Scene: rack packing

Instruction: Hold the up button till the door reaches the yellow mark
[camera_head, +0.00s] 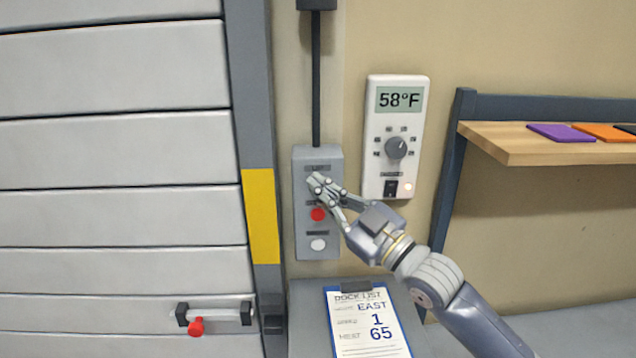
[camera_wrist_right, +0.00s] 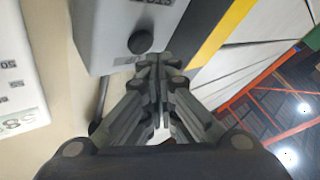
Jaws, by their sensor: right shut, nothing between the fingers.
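The grey button box (camera_head: 305,235) hangs on the wall beside the door. It has a red button (camera_head: 317,214) in the middle and a white button (camera_head: 318,245) at the bottom. My right gripper (camera_head: 315,182) is shut and empty at the box's top button, which it hides in the head view. In the right wrist view a black button (camera_wrist_right: 140,38) shows just past the fingertips (camera_wrist_right: 155,72); I cannot tell whether they touch it. The panelled door (camera_head: 110,217) is at the left, its lower edge out of view. The yellow mark (camera_head: 262,215) is on the door frame.
The door has a handle (camera_head: 215,314) with a red knob (camera_head: 196,327). A thermostat (camera_head: 397,136) reading 58°F is right of the box. A clipboard (camera_head: 367,320) lies below it. A wooden shelf (camera_head: 520,150) is at the right.

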